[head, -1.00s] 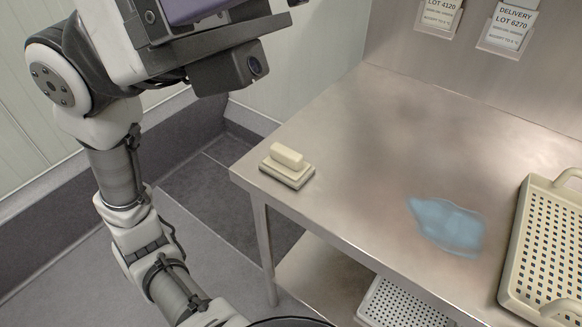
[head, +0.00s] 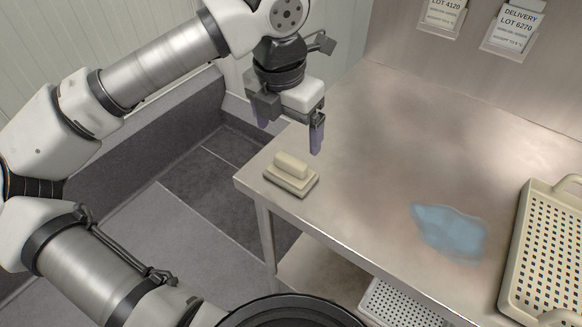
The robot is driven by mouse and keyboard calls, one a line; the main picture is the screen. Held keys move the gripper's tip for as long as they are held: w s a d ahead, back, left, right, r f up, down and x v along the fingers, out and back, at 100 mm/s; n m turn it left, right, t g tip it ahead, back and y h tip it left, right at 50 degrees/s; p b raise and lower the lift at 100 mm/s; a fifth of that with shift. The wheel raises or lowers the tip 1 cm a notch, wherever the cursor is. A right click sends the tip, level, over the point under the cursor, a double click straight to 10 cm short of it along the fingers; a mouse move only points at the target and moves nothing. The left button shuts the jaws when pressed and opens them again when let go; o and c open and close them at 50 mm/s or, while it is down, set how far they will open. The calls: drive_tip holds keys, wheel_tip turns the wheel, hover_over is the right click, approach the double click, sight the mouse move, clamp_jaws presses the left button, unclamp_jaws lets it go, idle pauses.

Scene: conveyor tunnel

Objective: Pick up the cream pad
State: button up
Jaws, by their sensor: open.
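The cream pad (head: 291,174) lies near the left corner of the steel table (head: 350,215). It has a flat base with a dark lower edge and a raised block on top that looks like a grip. My gripper (head: 290,136) is above and just behind the pad, pointing down, with its purple-tinted fingers apart and nothing between them. The right finger shows clearly; the left one is partly hidden by the gripper body. The gripper is not touching the pad.
A blue wet-looking patch (head: 449,231) lies on the table to the right. A cream perforated tray (head: 514,235) stands at the right edge. Another perforated tray (head: 397,306) is on the shelf below. Two label cards (head: 513,30) hang on the back panel. The table's middle is clear.

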sight(291, 159)
drive_tip(key=f, duration=0.3)
drive_tip(key=f+p, duration=0.1)
drive_tip(key=f, duration=0.2)
drive_tip(key=w+f+p, duration=0.1)
drive_tip(key=f, duration=0.2)
drive_tip(key=shift+d+f, duration=0.1)
drive_tip(key=shift+d, duration=0.2)
drive_tip(key=c, duration=1.1)
drive_tip(key=shift+o, duration=0.2)
wheel_tip(291, 159, up, 20)
drive_tip(key=shift+r+b, duration=0.1)
drive_tip(key=shift+b, duration=1)
